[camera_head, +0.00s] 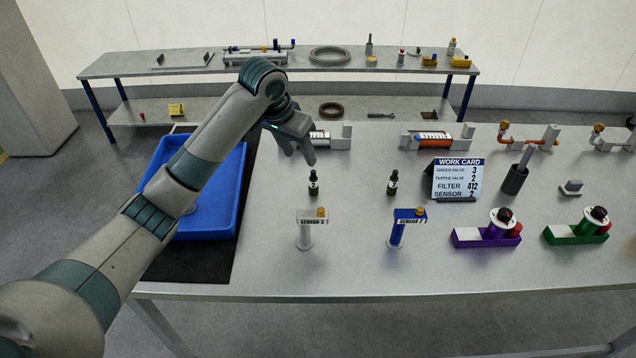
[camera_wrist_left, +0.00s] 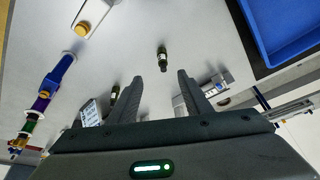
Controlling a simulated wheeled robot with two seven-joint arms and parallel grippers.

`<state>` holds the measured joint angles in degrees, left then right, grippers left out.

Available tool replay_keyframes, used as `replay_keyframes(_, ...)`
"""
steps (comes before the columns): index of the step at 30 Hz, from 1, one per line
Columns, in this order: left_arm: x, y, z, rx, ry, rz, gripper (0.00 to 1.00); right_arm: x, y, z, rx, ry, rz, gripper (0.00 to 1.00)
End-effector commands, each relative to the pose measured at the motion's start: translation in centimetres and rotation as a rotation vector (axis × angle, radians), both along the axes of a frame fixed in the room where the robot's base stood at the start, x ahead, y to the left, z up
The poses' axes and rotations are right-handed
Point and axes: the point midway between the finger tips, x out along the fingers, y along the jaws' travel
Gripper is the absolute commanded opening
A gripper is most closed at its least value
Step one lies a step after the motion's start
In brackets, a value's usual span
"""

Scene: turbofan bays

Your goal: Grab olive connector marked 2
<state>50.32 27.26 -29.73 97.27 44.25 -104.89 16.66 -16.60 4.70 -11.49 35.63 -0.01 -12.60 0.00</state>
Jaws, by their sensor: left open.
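Two small dark olive connectors with white labels stand upright on the grey bench. The left connector (camera_head: 313,184) has a label that looks like a 2, but it is too small to read surely. The right connector (camera_head: 392,183) has a label I cannot read. My left gripper (camera_head: 298,153) is open and empty, above the bench behind the left connector. In the left wrist view the left connector (camera_wrist_left: 162,59) shows just beyond the spread fingertips (camera_wrist_left: 159,80), apart from them. The right connector (camera_wrist_left: 114,93) is beside one finger. My right gripper is not in view.
A blue tray (camera_head: 233,212) lies left under my arm. Sensor stands, one grey (camera_head: 305,232) and one blue (camera_head: 397,232), are in front of the connectors. A work card (camera_head: 457,180) stands to the right. Purple (camera_head: 487,236) and green (camera_head: 577,233) valves sit further right.

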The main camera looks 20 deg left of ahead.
Motion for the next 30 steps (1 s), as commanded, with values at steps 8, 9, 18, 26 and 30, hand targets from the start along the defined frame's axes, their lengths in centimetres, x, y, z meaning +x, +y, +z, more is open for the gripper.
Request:
replay_keyframes(8, 0.2, 0.2, -0.1, 0.001, -0.001, 0.003, 0.45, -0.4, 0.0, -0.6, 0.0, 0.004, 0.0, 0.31)
replay_keyframes(9, 0.2, 0.2, -0.1, 0.001, -0.001, 0.003, 0.45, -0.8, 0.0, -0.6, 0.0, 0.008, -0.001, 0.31)
replay_keyframes(18, 0.4, 0.1, -0.6, 0.0, 0.001, 0.003, 0.45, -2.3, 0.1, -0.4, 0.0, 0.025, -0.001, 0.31)
replay_keyframes(26, 1.6, -0.4, -3.7, 0.0, 0.004, 0.004, 0.45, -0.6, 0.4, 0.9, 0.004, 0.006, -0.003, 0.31)
replay_keyframes(30, 2.5, -0.6, -6.1, -0.001, 0.003, 0.004, 0.45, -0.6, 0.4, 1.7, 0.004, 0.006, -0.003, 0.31)
